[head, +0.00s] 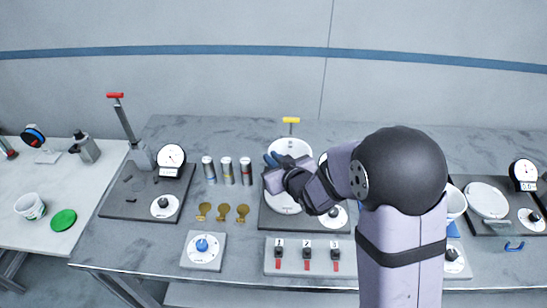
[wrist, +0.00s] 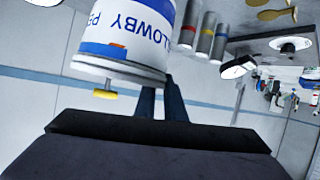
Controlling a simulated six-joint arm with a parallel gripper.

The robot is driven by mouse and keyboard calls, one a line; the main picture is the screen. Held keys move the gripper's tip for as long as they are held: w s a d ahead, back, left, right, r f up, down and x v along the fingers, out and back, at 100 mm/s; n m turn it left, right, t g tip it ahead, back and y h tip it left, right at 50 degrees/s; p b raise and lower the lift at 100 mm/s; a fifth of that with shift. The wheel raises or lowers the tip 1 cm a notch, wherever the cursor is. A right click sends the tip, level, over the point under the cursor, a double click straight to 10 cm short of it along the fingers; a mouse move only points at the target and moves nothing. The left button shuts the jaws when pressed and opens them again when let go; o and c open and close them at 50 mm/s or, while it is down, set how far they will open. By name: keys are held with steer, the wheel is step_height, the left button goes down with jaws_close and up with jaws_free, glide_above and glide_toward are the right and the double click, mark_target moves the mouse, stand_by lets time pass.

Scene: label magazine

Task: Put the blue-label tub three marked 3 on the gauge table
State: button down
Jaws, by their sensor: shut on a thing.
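My gripper (head: 272,161) is shut on a white tub (head: 291,147) above the dark middle base plate. In the wrist view the tub (wrist: 125,40) carries a blue label with partly cut-off lettering and a small orange mark; no number 3 is readable on it. The dark blue fingers (wrist: 162,100) reach to the tub's side, their tips hidden by it. A white round plate (head: 283,203) lies below my gripper, partly hidden by my arm. I cannot tell which surface is the gauge table.
A yellow handle (head: 291,120) stands close behind the tub. Three grey cylinders (head: 227,170) stand to the left. A left station has a dial (head: 172,157) and red-handled lever (head: 115,95). A block marked 1, 2, 3 (head: 307,257) lies in front. Another white tub (head: 456,203) is partly behind my arm.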

steer(key=shift+f+b, duration=2)
steer(key=shift+f, duration=1.05)
steer(key=shift+f+b, duration=0.55)
steer(key=c, duration=1.8)
jaws_free()
steer(key=shift+o, duration=0.2)
steer(key=b+v, duration=0.2)
steer(key=v, duration=0.5)
steer(key=shift+s, duration=0.2)
steer(key=shift+d+r, duration=0.1)
